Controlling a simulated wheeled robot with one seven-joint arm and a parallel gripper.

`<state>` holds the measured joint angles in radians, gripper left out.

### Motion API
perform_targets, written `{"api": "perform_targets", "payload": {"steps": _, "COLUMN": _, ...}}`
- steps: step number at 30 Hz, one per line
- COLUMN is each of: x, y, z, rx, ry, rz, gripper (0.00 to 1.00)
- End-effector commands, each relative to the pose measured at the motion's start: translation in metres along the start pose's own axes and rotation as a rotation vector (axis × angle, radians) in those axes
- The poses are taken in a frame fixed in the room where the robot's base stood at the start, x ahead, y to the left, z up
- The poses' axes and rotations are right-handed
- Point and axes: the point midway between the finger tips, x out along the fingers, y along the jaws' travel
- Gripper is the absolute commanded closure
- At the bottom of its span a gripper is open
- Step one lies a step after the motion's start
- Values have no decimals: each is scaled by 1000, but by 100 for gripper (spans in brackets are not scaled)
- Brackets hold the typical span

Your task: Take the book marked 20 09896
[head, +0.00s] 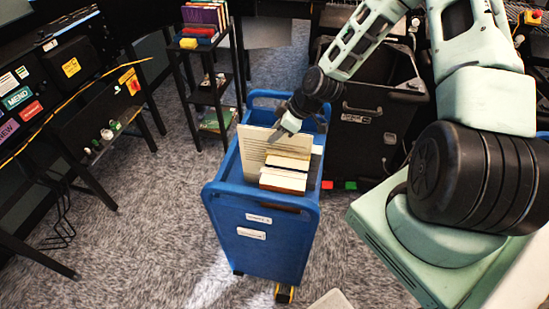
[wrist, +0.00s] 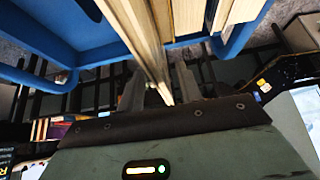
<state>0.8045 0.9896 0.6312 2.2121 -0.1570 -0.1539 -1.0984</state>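Several books stand in the blue cart (head: 262,263), with pale covers and page edges; I cannot read the number 20 09896 on any. A tall, wide cream book (head: 251,150) stands at the left, and a stack of smaller books (head: 284,181) is to its right. My gripper (head: 277,136) is at the top of these books. In the wrist view my gripper (wrist: 160,88) has its two dark fingers apart, and the end of a thin pale book (wrist: 150,48) reaches between them. Gaps seem to show beside it. I cannot tell which book it is.
A black shelf rack (head: 211,88) with books stands behind the cart to the left. A large black case (head: 368,115) stands close behind on the right. A dark bench (head: 93,110) with a yellow cable is at the left. Carpet (head: 150,220) is free left of the cart.

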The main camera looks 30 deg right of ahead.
Motion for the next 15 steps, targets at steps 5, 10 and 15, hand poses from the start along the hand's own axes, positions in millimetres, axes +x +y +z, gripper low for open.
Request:
{"api": "perform_targets", "payload": {"steps": 5, "x": 10, "y": 0, "z": 0, "rx": 0, "ry": -1, "rz": 0, "gripper": 65}}
{"api": "perform_targets", "payload": {"steps": 10, "x": 11, "y": 0, "z": 0, "rx": 0, "ry": -1, "rz": 1, "gripper": 65}}
{"api": "perform_targets", "payload": {"steps": 15, "x": 11, "y": 0, "z": 0, "rx": 0, "ry": 0, "rz": 1, "gripper": 98}}
